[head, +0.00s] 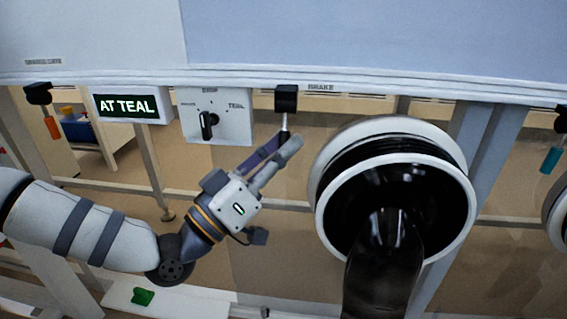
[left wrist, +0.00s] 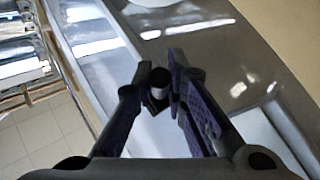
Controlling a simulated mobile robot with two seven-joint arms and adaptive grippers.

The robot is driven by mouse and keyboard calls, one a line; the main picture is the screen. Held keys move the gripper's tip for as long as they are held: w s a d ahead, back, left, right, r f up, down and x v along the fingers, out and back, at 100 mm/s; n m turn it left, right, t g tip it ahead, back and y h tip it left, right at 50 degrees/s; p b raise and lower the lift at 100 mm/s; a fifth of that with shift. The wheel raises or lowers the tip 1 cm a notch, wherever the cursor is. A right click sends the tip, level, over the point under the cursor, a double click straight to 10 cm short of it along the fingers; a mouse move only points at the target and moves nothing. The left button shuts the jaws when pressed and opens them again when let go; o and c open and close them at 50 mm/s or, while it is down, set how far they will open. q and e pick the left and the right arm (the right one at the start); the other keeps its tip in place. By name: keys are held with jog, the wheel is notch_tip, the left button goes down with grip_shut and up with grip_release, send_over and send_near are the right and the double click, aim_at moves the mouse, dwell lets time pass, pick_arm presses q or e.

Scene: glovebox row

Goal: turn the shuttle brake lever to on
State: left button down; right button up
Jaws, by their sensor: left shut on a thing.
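The brake lever's black mount (head: 286,97) hangs under the panel edge, just left of the BRAKE label. Its short stem (head: 284,124) points down to my left gripper (head: 281,146). The gripper is shut on the lever's handle, which is mostly hidden by the fingers in the head view. In the left wrist view, my left gripper's tips (left wrist: 163,88) close around the dark end of the lever handle (left wrist: 159,92). My right gripper is not in view.
A black round glove port (head: 462,200) with a dark sleeve stands close right of the lever. A selector box (head: 236,130) and an AT TEAL sign (head: 127,106) are to its left. Orange (head: 52,127) and teal (head: 551,160) handles hang farther out. A green piece (head: 142,296) lies below.

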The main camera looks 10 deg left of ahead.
pick_arm(q)
jog(key=shift+w+f+m+h+b, duration=0.2)
jog(key=shift+m+h+b, duration=0.3)
jog(key=c, duration=1.6)
grip_release()
